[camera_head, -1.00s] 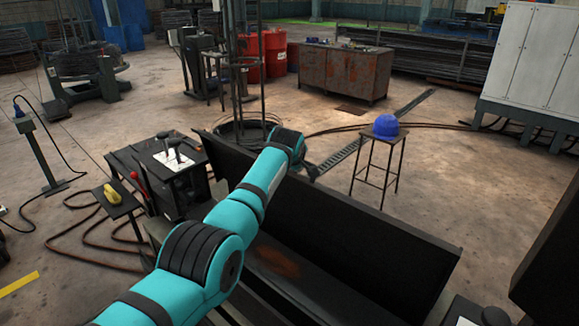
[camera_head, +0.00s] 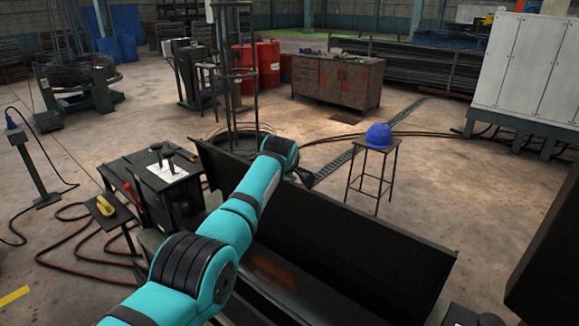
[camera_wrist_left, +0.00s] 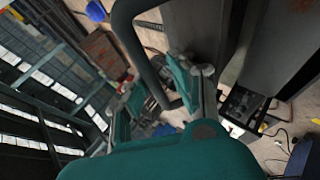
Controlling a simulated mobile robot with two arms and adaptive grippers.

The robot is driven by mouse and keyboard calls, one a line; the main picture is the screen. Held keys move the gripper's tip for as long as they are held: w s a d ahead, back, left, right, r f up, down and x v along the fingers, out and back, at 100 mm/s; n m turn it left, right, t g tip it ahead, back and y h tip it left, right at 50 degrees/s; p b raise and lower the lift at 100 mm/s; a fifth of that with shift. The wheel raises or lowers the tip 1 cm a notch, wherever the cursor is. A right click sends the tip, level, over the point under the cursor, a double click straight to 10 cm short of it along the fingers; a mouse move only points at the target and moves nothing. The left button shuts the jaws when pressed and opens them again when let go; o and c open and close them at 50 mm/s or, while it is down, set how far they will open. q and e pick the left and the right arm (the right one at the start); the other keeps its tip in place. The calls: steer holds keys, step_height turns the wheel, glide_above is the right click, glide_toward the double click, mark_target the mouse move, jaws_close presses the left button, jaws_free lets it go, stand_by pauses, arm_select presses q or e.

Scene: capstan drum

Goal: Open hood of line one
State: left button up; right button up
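The hood of line one (camera_head: 340,235) is a long dark panel across the middle of the head view. It stands tilted above a dark trough (camera_head: 275,272) with a rusty patch, and the space in front of it is exposed. My left arm reaches over the trough to the panel's upper edge. In the left wrist view, a dark looped handle (camera_wrist_left: 128,42) runs down to my left gripper (camera_wrist_left: 160,105). The fingers are apart, with the handle's lower part seeming to lie between them; contact cannot be told. My right gripper is not in view.
A control box with levers (camera_head: 158,175) and a small stand with a yellow item (camera_head: 107,205) are at left. A stool bearing a blue helmet (camera_head: 379,136) stands behind the hood. A rusty cabinet (camera_head: 335,83) is farther back. Cables cross the left floor.

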arm_select(q)
steer(key=v, duration=1.2)
steer(key=shift+a, duration=0.1)
